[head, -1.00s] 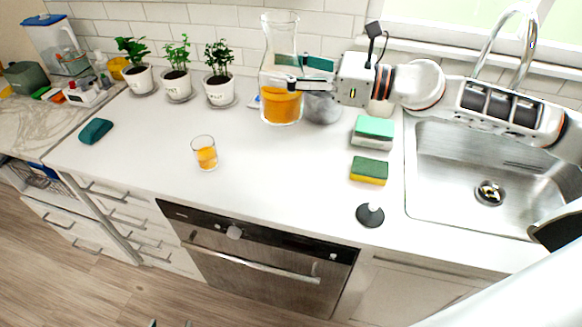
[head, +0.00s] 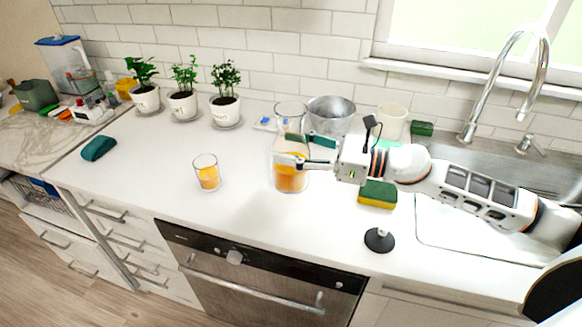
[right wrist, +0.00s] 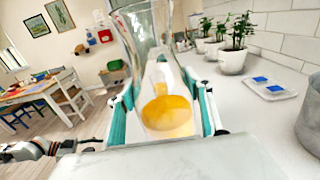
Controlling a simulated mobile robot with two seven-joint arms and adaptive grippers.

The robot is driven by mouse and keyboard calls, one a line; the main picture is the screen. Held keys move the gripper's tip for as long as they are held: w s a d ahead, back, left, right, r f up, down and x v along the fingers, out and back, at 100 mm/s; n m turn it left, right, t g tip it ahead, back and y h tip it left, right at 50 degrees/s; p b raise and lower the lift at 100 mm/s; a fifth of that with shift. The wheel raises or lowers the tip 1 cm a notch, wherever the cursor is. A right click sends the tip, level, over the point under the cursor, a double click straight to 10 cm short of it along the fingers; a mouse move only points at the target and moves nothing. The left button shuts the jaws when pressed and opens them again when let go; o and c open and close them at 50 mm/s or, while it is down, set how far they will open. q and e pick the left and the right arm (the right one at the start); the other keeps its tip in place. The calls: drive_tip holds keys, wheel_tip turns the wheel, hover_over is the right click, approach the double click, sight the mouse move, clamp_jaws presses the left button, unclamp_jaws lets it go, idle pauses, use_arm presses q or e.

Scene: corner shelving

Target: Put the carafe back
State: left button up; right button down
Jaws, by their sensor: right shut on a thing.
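The glass carafe (head: 290,182) with orange juice in its lower part is upright over the middle of the counter (head: 240,235). My right gripper (head: 306,150) comes from the right and is shut around its middle. In the right wrist view the carafe (right wrist: 167,116) stands between the teal fingers of my right gripper (right wrist: 162,112). I cannot tell whether its base touches the counter. A part of my left arm and gripper (right wrist: 50,150) seems to show at the left edge of the right wrist view; its fingers are unclear.
A glass of juice (head: 207,174) stands left of the carafe. A metal pot (head: 331,112), a cream cup (head: 393,120) and a small tray (right wrist: 270,87) are behind. A sponge (head: 377,194) and black stopper (head: 379,240) lie to the right. Potted plants (head: 183,104) line the wall.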

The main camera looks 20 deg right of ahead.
drive_tip(key=shift+f, duration=0.35)
wheel_tip(320, 180, down, 3)
drive_tip(key=shift+f+b, duration=0.1)
drive_tip(key=shift+b, duration=0.2)
drive_tip(key=shift+f, duration=0.35)
drive_tip(key=shift+f, duration=0.1)
drive_tip(key=c, duration=1)
unclamp_jaws()
drive_tip(key=shift+f, duration=0.15)
drive_tip(key=shift+o, duration=0.2)
